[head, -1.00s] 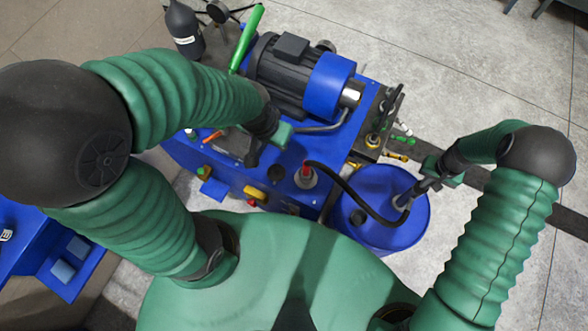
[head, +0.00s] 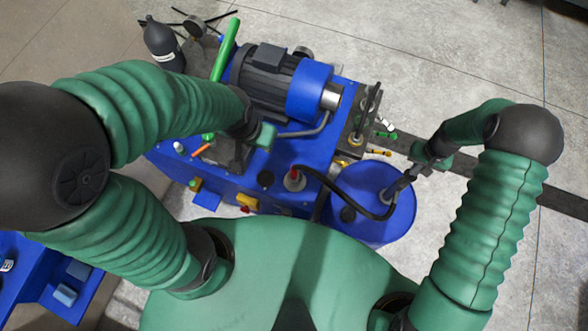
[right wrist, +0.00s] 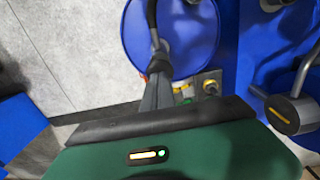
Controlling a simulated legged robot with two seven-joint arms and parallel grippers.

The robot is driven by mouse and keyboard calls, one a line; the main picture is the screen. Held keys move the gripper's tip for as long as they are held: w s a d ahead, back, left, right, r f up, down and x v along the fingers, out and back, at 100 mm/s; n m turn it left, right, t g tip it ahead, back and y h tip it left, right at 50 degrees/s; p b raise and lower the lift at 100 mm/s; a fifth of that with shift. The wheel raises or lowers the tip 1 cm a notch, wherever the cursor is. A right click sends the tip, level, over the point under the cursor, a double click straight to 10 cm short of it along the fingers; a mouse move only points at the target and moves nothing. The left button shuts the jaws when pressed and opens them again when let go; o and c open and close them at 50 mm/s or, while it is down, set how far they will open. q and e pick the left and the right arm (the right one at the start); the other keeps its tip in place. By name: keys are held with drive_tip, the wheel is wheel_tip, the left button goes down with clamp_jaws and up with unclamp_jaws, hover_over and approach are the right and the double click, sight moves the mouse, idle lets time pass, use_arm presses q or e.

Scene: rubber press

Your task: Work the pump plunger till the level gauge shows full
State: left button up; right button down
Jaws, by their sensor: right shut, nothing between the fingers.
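A blue drum (head: 365,232) stands right of the blue machine, with a black hose (head: 335,187) running to a grey fitting on its top. I cannot clearly make out the pump plunger there. My right gripper (head: 393,191) is shut and empty, its fingertips at or just above that fitting. In the right wrist view the shut fingers (right wrist: 158,72) point at the drum top (right wrist: 190,45), close to the hose end; contact is unclear. My left gripper (head: 236,160) is over the machine's left part, its fingers mostly hidden by the arm. I cannot identify the level gauge.
A blue motor (head: 310,88) sits on the machine. A green lever (head: 226,48) rises beside it, and a dark bottle (head: 163,44) stands at the back left. Brass valves (head: 378,152) lie behind the drum. The floor right of the drum is clear.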

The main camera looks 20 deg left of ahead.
idle(0.8)
wheel_tip(320, 180, up, 7)
drive_tip(key=p, duration=0.5)
